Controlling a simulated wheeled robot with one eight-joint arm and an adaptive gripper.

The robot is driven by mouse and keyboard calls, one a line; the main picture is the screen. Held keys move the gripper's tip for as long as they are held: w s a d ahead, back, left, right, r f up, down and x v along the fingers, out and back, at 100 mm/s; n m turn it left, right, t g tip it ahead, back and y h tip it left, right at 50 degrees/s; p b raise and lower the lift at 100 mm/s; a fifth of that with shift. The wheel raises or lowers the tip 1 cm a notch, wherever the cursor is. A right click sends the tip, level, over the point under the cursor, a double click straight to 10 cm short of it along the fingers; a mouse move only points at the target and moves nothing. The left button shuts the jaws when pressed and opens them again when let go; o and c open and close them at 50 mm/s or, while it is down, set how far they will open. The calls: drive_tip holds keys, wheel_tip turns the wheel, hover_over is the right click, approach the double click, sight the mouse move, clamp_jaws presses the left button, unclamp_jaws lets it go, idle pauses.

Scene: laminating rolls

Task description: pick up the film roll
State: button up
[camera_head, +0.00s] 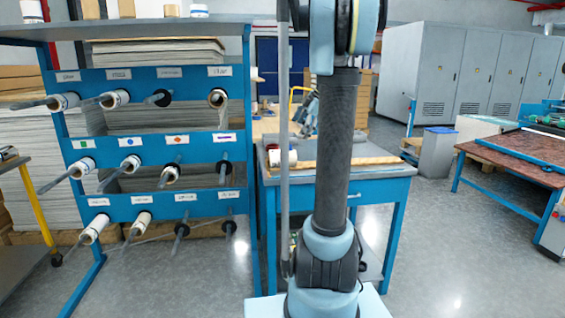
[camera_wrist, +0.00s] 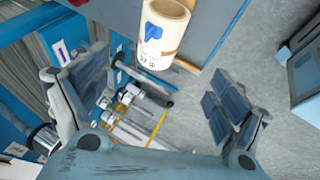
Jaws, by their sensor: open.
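A film roll (camera_wrist: 160,35), cream-white with a hollow cardboard core, a blue mark and dark print, shows at the top of the wrist view, beside a grey surface with a wooden edge. A white roll (camera_head: 283,159) rests on the grey top of the blue workbench (camera_head: 388,171) in the head view, left of my arm; it looks like the same one. My gripper (camera_wrist: 155,85) is open and empty, its dark-padded fingers spread wide at the left and right of the wrist view. My gripper is out of the head view.
A blue rack (camera_head: 150,141) with labelled pegs, several holding rolls, stands at the left. A brown-topped table (camera_head: 515,160) and a grey bin (camera_head: 436,152) are at the right. Grey cabinets (camera_head: 470,75) line the back. The floor (camera_head: 440,245) at the front right is clear.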

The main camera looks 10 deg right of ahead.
sight(287, 151)
drive_tip(key=x, duration=1.6)
drive_tip(key=shift+d, duration=0.25)
drive_tip(key=c, duration=1.3)
